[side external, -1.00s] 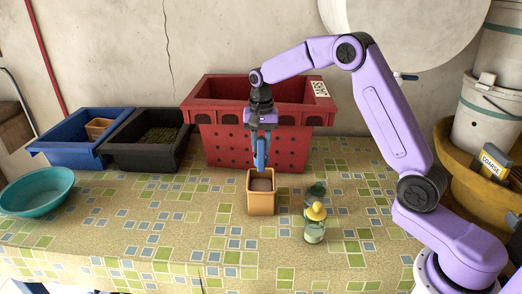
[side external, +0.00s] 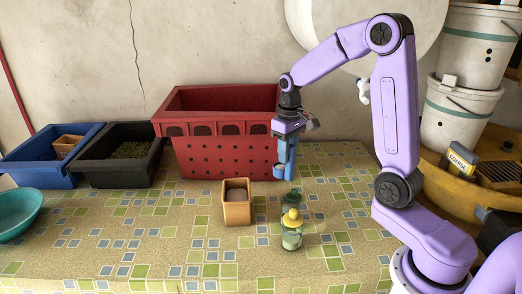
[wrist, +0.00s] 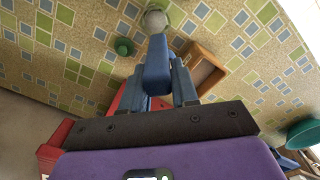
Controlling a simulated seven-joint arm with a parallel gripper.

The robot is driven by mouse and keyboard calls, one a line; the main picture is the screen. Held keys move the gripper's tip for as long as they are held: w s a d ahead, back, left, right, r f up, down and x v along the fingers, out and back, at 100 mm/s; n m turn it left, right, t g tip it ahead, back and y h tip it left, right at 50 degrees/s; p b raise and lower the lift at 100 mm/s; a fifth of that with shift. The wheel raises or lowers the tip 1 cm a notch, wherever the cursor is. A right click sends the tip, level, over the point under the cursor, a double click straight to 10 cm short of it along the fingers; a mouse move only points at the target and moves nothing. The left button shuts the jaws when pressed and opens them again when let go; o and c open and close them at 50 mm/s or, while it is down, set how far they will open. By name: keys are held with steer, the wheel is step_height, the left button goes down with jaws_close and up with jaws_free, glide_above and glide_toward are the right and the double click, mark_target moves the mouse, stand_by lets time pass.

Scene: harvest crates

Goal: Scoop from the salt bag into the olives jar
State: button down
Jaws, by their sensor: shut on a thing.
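My gripper (side external: 287,150) is shut on a blue scoop (side external: 280,170), held upright above the table. A small glass jar (side external: 291,240) with a yellow top stands in front and slightly right of the scoop. A dark green round thing (side external: 292,193) is just behind it. No label shows which is the olives jar.
A red crate (side external: 225,155) stands close behind the gripper. A black crate (side external: 120,172) and a blue crate (side external: 40,174) stand at the left, with a teal bowl (side external: 18,213) in front. A yellow-brown tub (side external: 462,182) is at the right. The front table is clear.

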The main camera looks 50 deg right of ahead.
mark_target(281, 170)
steer(key=s+d+n, duration=0.2)
steer(key=s+n, duration=0.1)
steer(key=s, duration=0.3)
steer(key=w+f+g, duration=0.1)
steer(key=w+g, duration=0.1)
steer(key=g, duration=0.1)
steer(key=w+a+f+g+h, duration=0.1)
steer(key=w+f+g, duration=0.1)
steer(key=g, duration=0.1)
steer(key=w+f+g+h, duration=0.1)
steer(key=w+f+g, duration=0.1)
steer(key=g, duration=0.1)
steer(key=shift+a, duration=0.4)
steer(key=shift+w+a+f+g+h, duration=0.1)
steer(key=shift+w+f+g+h, duration=0.15)
steer(key=shift+w+f+g, duration=0.45)
steer(key=shift+w+a+f+g+h, duration=0.1)
steer(key=shift+w+f+g+h, duration=0.25)
steer(key=shift+g, duration=0.65)
steer(key=shift+s, duration=0.15)
